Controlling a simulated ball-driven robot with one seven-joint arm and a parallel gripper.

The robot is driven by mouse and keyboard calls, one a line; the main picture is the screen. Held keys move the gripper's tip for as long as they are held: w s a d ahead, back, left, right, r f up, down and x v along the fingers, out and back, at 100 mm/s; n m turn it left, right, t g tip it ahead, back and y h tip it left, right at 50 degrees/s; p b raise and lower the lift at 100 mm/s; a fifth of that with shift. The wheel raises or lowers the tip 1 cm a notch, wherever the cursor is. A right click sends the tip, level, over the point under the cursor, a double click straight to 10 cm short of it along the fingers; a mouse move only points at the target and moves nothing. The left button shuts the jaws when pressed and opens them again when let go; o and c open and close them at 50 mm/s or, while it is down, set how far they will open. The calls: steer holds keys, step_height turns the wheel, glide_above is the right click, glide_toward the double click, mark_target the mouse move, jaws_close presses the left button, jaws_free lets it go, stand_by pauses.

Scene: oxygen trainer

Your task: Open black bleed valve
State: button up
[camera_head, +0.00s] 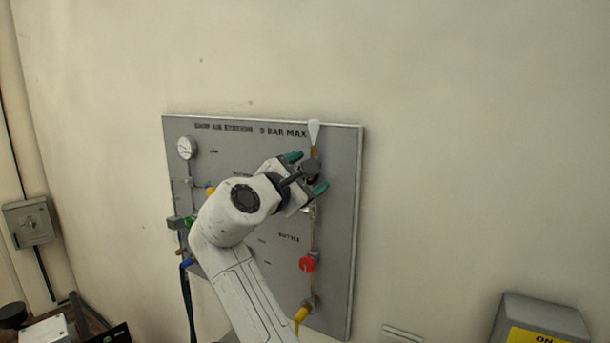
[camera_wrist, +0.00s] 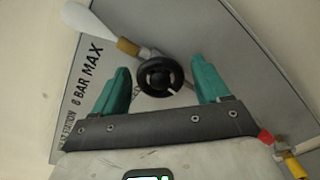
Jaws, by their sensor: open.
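The black bleed valve (camera_wrist: 160,76) is a round black knob on the grey panel. In the wrist view it sits between the two green fingers of my gripper (camera_wrist: 163,84), with a gap on each side. In the head view my gripper (camera_head: 306,172) is at the panel's upper right, and the dark valve knob (camera_head: 311,168) shows between the fingertips. My gripper is open, and its fingers do not appear to touch the knob. A brass fitting with a white cone-shaped part (camera_head: 314,133) is just above the valve.
The grey panel (camera_head: 343,220) is on the pale wall. It carries a gauge (camera_head: 187,147), a red knob (camera_head: 307,264) below the valve and yellow fittings. A grey box with a yellow label (camera_head: 540,320) is at lower right. A grey wall box (camera_head: 30,222) is at left.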

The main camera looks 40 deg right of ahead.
steer(key=shift+a, duration=0.1)
steer(key=b+v, duration=0.3)
steer(key=v, duration=0.7)
steer(key=shift+a, duration=0.3)
steer(key=shift+s, duration=0.1)
steer(key=s+d+f+m+y+b, duration=0.1)
steer(key=s+f+m+y, duration=0.2)
steer(key=f, duration=1.4)
steer(key=s+f+m+y, duration=0.1)
steer(key=s+f+y, duration=0.4)
steer(key=f, duration=1.2)
steer(key=s+a+f+m+g+y, duration=0.1)
steer(key=s+a+f+m+y, duration=0.3)
steer(key=s+f, duration=0.6)
steer(key=s+a+f+m+g+y+b, duration=0.1)
steer(key=s+a+f+m+y, duration=0.3)
steer(key=s+f, duration=0.7)
steer(key=s+m+g+y, duration=0.1)
steer(key=s, duration=0.2)
steer(key=shift+s+g, duration=0.2)
steer(key=shift+g, duration=0.1)
